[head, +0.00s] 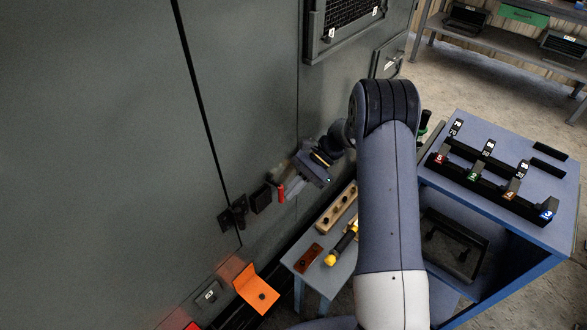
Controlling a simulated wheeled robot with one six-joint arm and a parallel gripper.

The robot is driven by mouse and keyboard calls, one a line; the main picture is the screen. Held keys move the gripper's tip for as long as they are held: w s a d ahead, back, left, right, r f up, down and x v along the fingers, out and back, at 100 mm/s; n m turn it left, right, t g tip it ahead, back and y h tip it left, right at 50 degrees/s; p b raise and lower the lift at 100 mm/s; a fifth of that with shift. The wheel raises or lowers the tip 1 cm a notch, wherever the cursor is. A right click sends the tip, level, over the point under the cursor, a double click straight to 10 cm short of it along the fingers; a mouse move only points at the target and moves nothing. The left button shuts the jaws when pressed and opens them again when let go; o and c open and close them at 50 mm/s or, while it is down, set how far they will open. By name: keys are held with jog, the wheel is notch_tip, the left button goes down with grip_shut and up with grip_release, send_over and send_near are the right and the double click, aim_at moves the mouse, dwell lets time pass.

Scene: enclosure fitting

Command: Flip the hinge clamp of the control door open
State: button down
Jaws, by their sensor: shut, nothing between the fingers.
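The large grey-green enclosure front (110,150) fills the left of the head view, with a dark vertical seam. A black hinge-like fitting (232,215) sits on its lower part, beside the seam. A dark block (261,199) and a small upright red piece (281,193) are just right of it; they may belong to the clamp, but I cannot tell its position. My gripper (291,183) is shut and empty, close to the red piece on its right. Whether they touch is unclear. My wrist and the viewing angle hide part of the gripper.
A blue table (549,215) at right holds black racks with numbered blocks. A low bench (300,264) bears a wooden block (337,208) and a yellow-black tool (342,243) beneath my arm. An orange plate (257,288) sits low by the enclosure. A shelf (505,38) stands behind.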

jog(key=v, duration=1.1)
jog(key=shift+b, duration=0.45)
jog(key=shift+f, duration=0.1)
jog(key=s+a+t+h+b, duration=0.2)
jog(key=s+a+t+h, duration=0.15)
jog(key=a+h, duration=0.2)
notch_tip(320, 180, up, 13)
jog(key=s+n+t+h, duration=0.1)
jog(key=s+t+h, duration=0.1)
jog(key=t, duration=0.1)
jog(key=shift+a+t, duration=0.2)
jog(key=shift+t, duration=0.15)
dwell(0.7)
jog(key=shift+s+f, duration=0.1)
jog(key=shift+f, duration=0.1)
